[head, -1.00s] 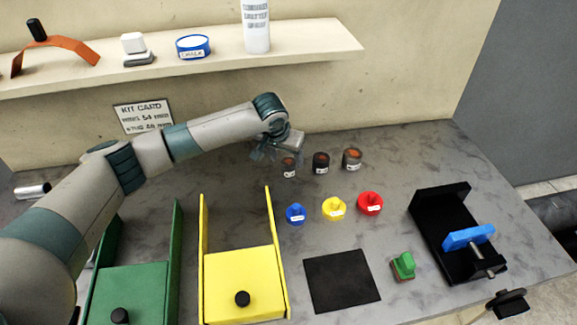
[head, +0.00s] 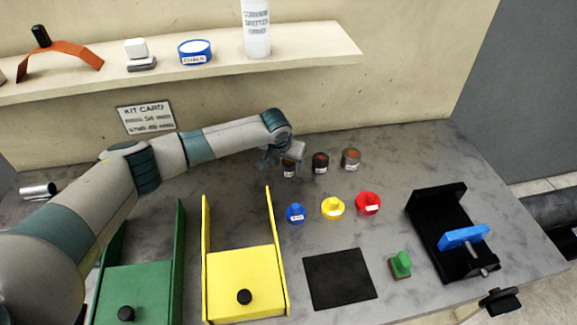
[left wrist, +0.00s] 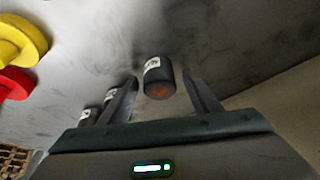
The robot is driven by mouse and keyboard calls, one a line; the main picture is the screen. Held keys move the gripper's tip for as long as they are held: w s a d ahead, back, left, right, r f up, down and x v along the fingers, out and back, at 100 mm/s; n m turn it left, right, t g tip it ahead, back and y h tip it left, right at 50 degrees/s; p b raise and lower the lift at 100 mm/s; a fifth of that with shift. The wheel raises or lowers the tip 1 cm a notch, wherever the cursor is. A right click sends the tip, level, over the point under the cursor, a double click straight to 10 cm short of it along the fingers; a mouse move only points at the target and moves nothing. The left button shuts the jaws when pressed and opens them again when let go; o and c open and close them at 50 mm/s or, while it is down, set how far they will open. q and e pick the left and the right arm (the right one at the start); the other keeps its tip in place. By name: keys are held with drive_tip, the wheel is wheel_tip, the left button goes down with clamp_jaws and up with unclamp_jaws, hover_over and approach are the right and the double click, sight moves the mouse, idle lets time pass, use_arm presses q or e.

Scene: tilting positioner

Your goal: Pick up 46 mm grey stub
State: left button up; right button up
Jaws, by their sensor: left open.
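Three short dark grey stubs with orange-brown tops and white labels stand in a row at the back of the bench: a left one (head: 289,170), a middle one (head: 321,163) and a right one (head: 351,158). Their labels are too small to read, so I cannot tell which is 46 mm. My left gripper (head: 284,158) is at the left stub and partly covers it. In the left wrist view, the open fingers (left wrist: 160,84) lie either side of one stub (left wrist: 158,74), with gaps showing. My right gripper is not in view.
Blue (head: 296,213), yellow (head: 333,208) and red (head: 368,203) round pieces sit in front of the stubs. A yellow tray (head: 243,265), a green tray (head: 138,285), a black mat (head: 340,278) and a black fixture with a blue jaw (head: 437,225) stand nearer. A shelf (head: 310,50) runs behind.

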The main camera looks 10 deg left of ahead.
use_arm(q)
drive_tip(key=shift+c, duration=0.3)
clamp_jaws()
drive_tip(key=shift+r, duration=0.1)
drive_tip(key=shift+w+r, duration=0.1)
drive_tip(key=shift+r+b, duration=0.45)
drive_tip(key=shift+r, duration=0.05)
wheel_tip(320, 180, up, 2)
drive_tip(key=shift+r+b, duration=0.1)
drive_tip(key=shift+b, duration=0.6)
drive_tip(key=d+r+b, duration=0.4)
drive_tip(key=d+r, duration=0.3)
drive_tip(key=d, duration=0.4)
drive_tip(key=shift+s+d+r+b, duration=0.3)
drive_tip(key=shift+d+b, duration=0.05)
